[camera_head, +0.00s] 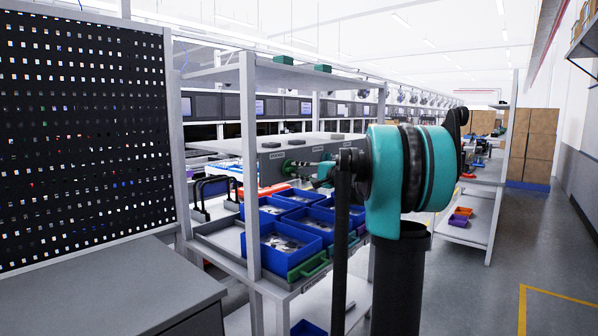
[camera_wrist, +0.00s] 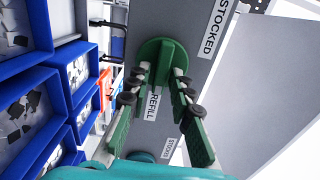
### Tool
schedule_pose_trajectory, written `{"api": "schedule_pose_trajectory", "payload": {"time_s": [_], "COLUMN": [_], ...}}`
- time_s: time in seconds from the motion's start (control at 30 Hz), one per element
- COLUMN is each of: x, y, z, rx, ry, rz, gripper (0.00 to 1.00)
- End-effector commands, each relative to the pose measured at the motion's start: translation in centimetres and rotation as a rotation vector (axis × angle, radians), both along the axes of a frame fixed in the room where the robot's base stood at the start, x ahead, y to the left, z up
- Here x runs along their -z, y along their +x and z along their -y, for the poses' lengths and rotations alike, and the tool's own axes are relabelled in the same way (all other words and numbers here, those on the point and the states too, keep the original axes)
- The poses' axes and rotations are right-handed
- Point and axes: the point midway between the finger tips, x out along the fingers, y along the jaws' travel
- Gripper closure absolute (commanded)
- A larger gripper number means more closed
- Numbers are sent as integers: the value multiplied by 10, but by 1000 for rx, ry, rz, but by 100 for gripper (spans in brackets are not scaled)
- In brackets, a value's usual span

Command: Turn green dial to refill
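The green dial (camera_wrist: 163,52) is a round disc with a raised grip on a grey panel (camera_wrist: 200,20), in the upper middle of the wrist view. In the head view the dial (camera_head: 288,170) shows small on the grey panel's front, partly hidden by my gripper. My gripper (camera_wrist: 161,75) is open, its two green fingers apart, with fingertips at the left and right of the dial's lower part. Whether they touch it cannot be told. A white "REFILL" label (camera_wrist: 154,104) shows between the fingers. A "STOCKED" label (camera_wrist: 212,30) is at the upper right. In the head view my gripper (camera_head: 318,170) faces the panel.
Blue bins (camera_head: 292,243) with metal-looking parts stand on the rack below the panel. A rack post (camera_head: 250,150) stands left of the panel. A black pegboard (camera_head: 85,130) and grey counter (camera_head: 110,285) are at left. The aisle floor (camera_head: 505,250) at right is clear.

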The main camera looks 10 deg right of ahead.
Motion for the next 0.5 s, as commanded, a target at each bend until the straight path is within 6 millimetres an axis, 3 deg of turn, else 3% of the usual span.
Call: {"api": "schedule_pose_trajectory", "payload": {"time_s": [0.37, 0.5], "x": [-1, -1], "y": [-1, -10], "z": [0, 9], "rx": [0, 2], "ry": [1, 1], "rz": [1, 1], "gripper": [66, 66]}}
